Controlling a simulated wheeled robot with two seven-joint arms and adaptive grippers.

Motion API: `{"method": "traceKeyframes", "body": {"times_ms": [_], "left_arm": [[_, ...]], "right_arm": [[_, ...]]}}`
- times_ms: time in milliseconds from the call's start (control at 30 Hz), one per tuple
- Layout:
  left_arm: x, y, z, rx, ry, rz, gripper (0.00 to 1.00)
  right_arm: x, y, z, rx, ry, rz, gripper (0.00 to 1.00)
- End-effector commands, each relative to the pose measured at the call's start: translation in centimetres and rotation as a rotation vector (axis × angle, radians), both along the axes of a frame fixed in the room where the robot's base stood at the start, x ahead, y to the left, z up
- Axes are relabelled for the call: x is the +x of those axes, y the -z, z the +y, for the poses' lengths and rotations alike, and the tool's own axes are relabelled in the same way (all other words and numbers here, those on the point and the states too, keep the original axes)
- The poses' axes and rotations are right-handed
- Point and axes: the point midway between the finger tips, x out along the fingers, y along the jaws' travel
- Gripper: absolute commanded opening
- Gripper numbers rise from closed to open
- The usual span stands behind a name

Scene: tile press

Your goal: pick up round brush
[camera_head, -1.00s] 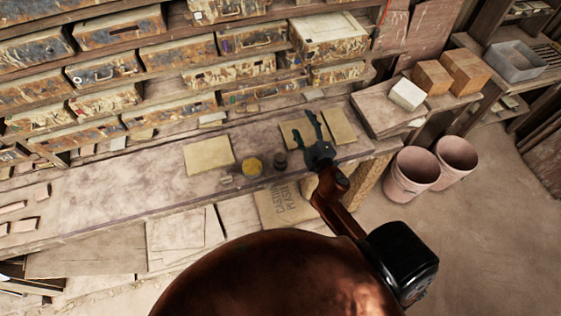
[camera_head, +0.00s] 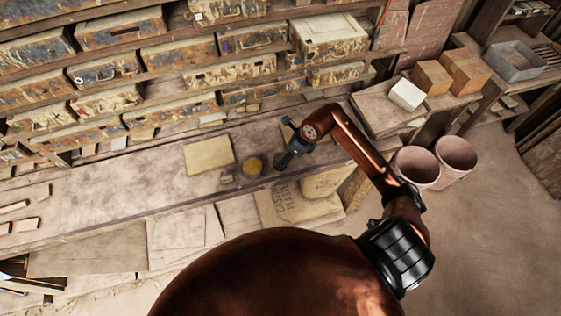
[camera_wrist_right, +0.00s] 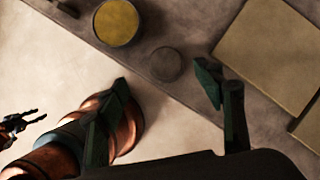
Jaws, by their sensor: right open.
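The round brush appears to be the small dark round object (camera_wrist_right: 166,64) near the bench edge in the right wrist view, seen from above. It lies beside a round yellow-topped container (camera_wrist_right: 117,22), which also shows in the head view (camera_head: 252,166). My right gripper (camera_wrist_right: 164,76) is open and empty, with its fingers to either side of the dark object in the wrist picture; touch cannot be seen. In the head view my right gripper (camera_head: 284,143) is over the bench, and the dark object is largely hidden at its lower finger. My left gripper (camera_wrist_right: 24,121) is small at the left of the wrist view, fingers apart.
Drawers (camera_head: 170,112) stand behind. Pinkish buckets (camera_head: 416,166) stand on the floor at right.

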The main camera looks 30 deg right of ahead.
Motion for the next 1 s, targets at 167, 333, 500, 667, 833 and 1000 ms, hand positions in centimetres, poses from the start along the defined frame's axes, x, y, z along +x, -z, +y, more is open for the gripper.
{"method": "traceKeyframes", "body": {"times_ms": [167, 333, 500, 667, 833, 1000], "left_arm": [[0.0, -0.3, 0.0, 0.0, 0.0, 0.0, 0.4], [0.0, -0.7, 0.0, 0.0, -0.001, 0.0, 0.4], [0.0, -1.5, 0.0, 0.0, -0.001, -0.001, 0.4], [0.0, -1.6, 0.0, 0.0, -0.001, -0.001, 0.4], [0.0, -1.6, 0.0, 0.001, -0.001, -0.001, 0.4], [0.0, -1.6, 0.0, 0.001, -0.001, -0.001, 0.4]], "right_arm": [[0.5, 1.7, 0.0, -0.011, 0.003, 0.012, 0.62], [1.1, 3.2, 0.2, -0.009, 0.004, 0.011, 0.62], [2.2, 5.3, 0.3, -0.008, 0.004, 0.011, 0.62], [2.7, 6.9, 0.6, -0.01, 0.002, 0.008, 0.62], [2.8, 7.1, 0.5, -0.013, 0.002, 0.007, 0.62], [2.8, 7.1, 0.6, -0.012, 0.002, 0.008, 0.56]]}}
